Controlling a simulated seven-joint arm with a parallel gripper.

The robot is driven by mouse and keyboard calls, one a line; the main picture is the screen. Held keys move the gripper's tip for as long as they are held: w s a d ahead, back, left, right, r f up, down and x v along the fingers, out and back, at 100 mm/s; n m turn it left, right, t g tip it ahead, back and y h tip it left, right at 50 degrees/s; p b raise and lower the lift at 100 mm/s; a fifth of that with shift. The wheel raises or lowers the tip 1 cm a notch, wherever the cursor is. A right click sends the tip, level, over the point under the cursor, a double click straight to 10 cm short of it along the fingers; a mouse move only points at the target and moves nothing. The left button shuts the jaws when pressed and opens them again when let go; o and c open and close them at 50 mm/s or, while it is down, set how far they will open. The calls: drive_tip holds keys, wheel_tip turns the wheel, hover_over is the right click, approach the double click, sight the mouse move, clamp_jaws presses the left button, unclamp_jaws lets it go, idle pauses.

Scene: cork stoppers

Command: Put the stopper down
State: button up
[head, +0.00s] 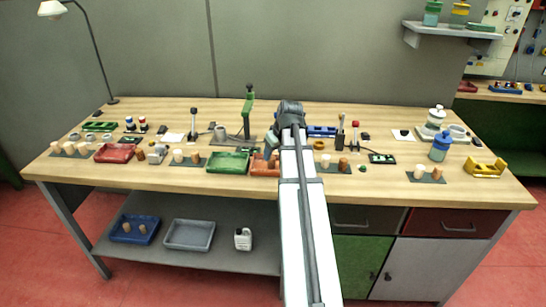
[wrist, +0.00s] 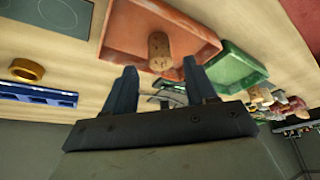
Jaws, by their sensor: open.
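A brown cork stopper (wrist: 160,46) is in the orange tray (wrist: 122,28) in the wrist view. It sits just beyond my gripper (wrist: 159,66), in line with the gap between the fingers. The two dark fingers are apart, with nothing clearly held between them. Whether a fingertip touches the stopper cannot be told. In the head view the orange tray (head: 259,170) is near the front middle of the bench, partly hidden by my arm.
A green tray (wrist: 233,68) stands beside the orange one; in the head view it is on the left (head: 228,162). A blue rack (wrist: 38,95) and a brass ring (wrist: 27,70) are on the other side. A dark mat (head: 334,168) with stoppers lies right of my arm.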

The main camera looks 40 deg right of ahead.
drive_tip(key=v, duration=0.8)
drive_tip(key=shift+r, duration=0.25)
